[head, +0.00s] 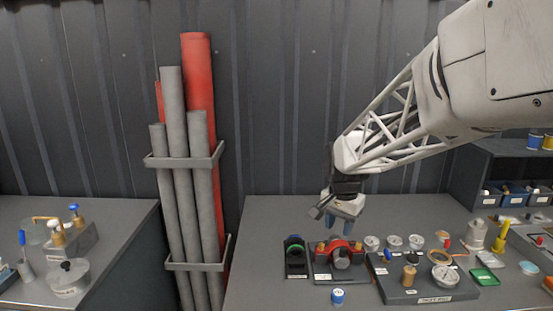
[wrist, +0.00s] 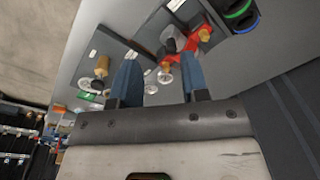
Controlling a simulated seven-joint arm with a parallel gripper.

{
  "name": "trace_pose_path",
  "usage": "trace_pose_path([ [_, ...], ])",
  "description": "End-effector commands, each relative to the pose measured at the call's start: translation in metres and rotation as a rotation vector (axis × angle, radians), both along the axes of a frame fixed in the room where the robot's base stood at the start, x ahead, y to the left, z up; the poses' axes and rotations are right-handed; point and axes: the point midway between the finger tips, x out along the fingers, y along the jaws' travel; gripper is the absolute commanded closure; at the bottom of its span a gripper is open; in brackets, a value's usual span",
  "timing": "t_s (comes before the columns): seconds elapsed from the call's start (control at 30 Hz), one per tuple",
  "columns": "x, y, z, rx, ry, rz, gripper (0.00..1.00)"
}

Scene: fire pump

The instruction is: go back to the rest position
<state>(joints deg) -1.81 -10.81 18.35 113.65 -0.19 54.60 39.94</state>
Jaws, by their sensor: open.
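My gripper (head: 338,222) hangs above the grey bench, over the back of the red pump body (head: 341,251). In the wrist view its two blue fingers (wrist: 160,80) stand wide apart with nothing between them. The pump body has a red arched casing with a round grey part in front, on a dark base. In the wrist view the red pump body (wrist: 187,40) shows beyond the fingertips, apart from them.
A dark holder (head: 296,258) with coloured rings stands left of the pump. A dark tray (head: 428,292) with gauges and fittings lies right. Grey and red pipes (head: 180,170) stand in a rack at left. Bench left of the holder is clear.

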Motion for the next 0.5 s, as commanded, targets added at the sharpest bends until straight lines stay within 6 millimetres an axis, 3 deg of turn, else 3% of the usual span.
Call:
trace_pose_path([
  [0.2, -0.063, -0.007, 0.021, -0.013, -0.034, 0.122, 0.58],
  [0.5, -0.147, -0.013, 0.034, -0.037, -0.076, 0.296, 0.58],
])
